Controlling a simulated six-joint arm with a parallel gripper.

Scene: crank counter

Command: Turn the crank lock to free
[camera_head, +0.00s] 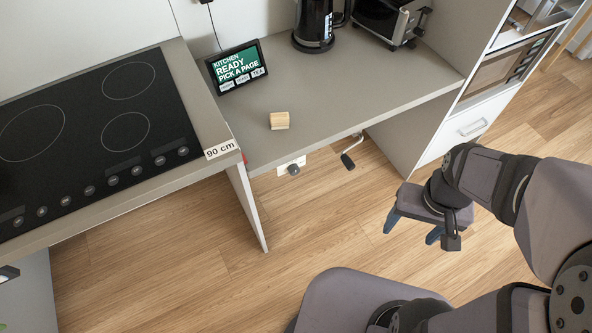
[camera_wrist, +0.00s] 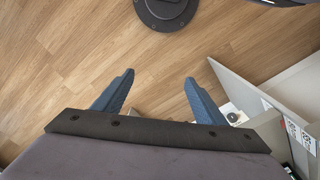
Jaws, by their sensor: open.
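A small grey knob (camera_head: 294,170) on a white plate is mounted below the front edge of the counter (camera_head: 350,85) and looks like the crank lock. Its setting is too small to read. A crank (camera_head: 348,160) with a black handle hangs under the counter edge to the knob's right. My gripper (camera_head: 412,228) is open and empty above the wood floor, in front of the counter and well to the right of the knob. In the wrist view its blue fingers (camera_wrist: 160,80) are spread apart with bare floor between them. A small white fitting (camera_wrist: 232,114) shows beyond the right finger, partly hidden.
A wooden block (camera_head: 279,121) and a tilted tablet (camera_head: 237,67) reading "READY PICK A PAGE" stand on the counter. A kettle (camera_head: 314,25) and a toaster (camera_head: 392,22) are behind. A cooktop (camera_head: 85,125) is at left. A side panel (camera_head: 248,205) drops left of the knob.

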